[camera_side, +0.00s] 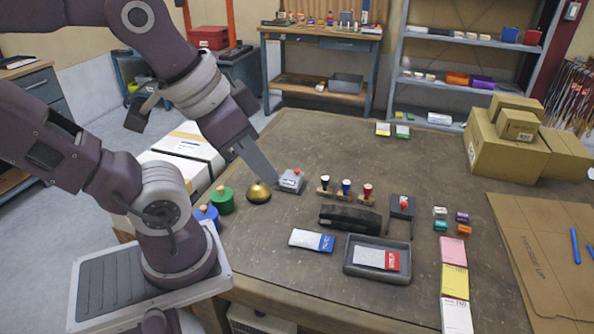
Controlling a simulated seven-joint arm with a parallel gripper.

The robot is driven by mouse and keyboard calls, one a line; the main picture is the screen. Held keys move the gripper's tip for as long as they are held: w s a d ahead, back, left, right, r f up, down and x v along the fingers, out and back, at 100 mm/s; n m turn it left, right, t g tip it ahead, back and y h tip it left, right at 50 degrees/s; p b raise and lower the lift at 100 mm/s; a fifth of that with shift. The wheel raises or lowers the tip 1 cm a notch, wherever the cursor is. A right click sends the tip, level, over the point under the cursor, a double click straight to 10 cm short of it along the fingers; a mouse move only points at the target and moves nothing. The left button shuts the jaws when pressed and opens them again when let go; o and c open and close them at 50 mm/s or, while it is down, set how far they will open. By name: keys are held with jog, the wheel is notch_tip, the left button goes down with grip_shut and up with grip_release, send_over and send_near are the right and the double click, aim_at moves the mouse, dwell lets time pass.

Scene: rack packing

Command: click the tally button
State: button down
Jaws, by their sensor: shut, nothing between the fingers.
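A small grey device (290,181) with a red button (296,172) on top sits on the brown table, right of a brass dome bell (258,191); it looks like the tally counter. My gripper (272,181) is shut and empty, pointing down and to the right. Its tip is at the left side of the grey device, between it and the bell in the picture. I cannot tell whether it touches the device. A second dark grey device (402,207) with a red top part stands farther right.
Three stamps on a wooden holder (345,194) and a black case (350,218) are to the right. A grey tray (377,273) holds a packet. Green (222,200) and blue (207,216) knobbed pieces are at left. Cardboard boxes (508,148) stand at back right.

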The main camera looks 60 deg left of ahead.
dwell(0.4)
jog(key=w+n+g+h, duration=0.2)
jog(key=w+n+h, duration=0.3)
jog(key=w, duration=0.5)
jog(key=w+a+f+n+t, duration=0.2)
jog(key=w+a+f+n, duration=0.1)
jog(key=w+a+n, duration=0.75)
jog(key=w+a+f+n+t+y, duration=0.1)
jog(key=a+f+n, duration=0.4)
jog(key=a, duration=0.8)
jog(key=a+f+n+t+y, duration=0.2)
jog(key=a+f+n, duration=0.2)
jog(key=a+f, duration=0.6)
jog(key=a, duration=0.3)
jog(key=shift+w+a+f+n+y, duration=0.3)
jog(key=shift+w+a+f+n, duration=0.05)
jog(key=shift+w+f, duration=0.05)
